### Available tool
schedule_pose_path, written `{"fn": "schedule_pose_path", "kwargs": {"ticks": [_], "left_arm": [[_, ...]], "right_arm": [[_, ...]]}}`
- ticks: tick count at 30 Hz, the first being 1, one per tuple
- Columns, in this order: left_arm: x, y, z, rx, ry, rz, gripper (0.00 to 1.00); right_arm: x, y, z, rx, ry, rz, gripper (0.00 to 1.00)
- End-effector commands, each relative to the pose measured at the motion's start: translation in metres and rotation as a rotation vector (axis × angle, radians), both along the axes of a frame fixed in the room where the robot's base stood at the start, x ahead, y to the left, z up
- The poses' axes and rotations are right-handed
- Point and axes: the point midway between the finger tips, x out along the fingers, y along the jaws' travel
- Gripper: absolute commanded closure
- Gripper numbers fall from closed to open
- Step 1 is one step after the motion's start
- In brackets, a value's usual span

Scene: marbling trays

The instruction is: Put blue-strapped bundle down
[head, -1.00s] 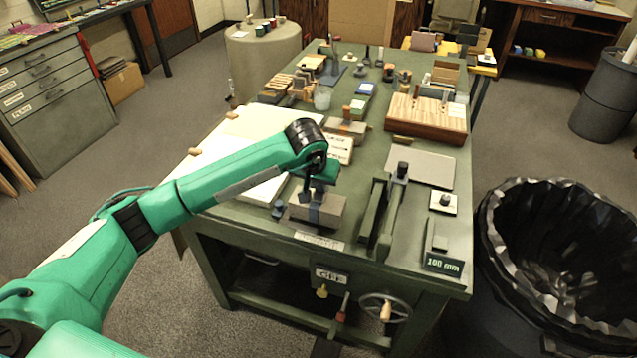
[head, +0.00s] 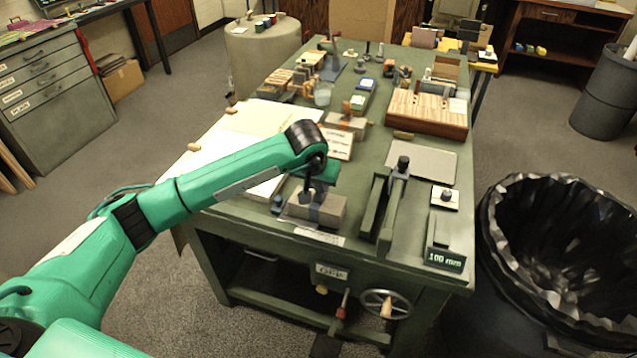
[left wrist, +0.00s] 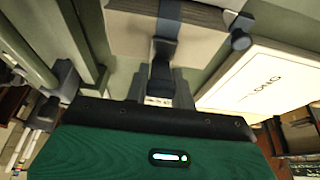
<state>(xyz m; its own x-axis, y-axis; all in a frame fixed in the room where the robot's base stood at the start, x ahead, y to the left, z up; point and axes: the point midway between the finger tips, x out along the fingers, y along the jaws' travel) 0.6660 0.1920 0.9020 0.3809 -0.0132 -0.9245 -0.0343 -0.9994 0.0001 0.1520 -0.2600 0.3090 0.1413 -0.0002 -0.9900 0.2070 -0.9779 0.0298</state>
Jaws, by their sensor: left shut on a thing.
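The blue-strapped bundle (head: 328,208) is a grey-beige block with a dark blue strap round its middle. It is at the front edge of the green table (head: 415,228), left of the upright metal fixture. My left gripper (head: 313,192) is above it, pointing down, and is shut on its strap. In the left wrist view the bundle (left wrist: 196,42) fills the top, and the gripper fingers (left wrist: 163,72) meet the blue strap. I cannot tell whether its underside touches the surface below. My right gripper is not in view.
A dark green fixture (head: 379,208) stands close right of the bundle. A "100 mm" block (head: 443,259) sits at the front right corner. White sheets (head: 262,117) lie to the left. A black-lined bin (head: 500,215) stands right of the table.

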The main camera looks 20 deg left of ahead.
Motion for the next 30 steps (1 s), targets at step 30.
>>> {"fn": "schedule_pose_path", "kwargs": {"ticks": [30], "left_arm": [[-0.029, 0.001, 0.085, 0.0, -0.006, 0.0, 0.53]], "right_arm": [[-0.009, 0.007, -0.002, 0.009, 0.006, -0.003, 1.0]]}}
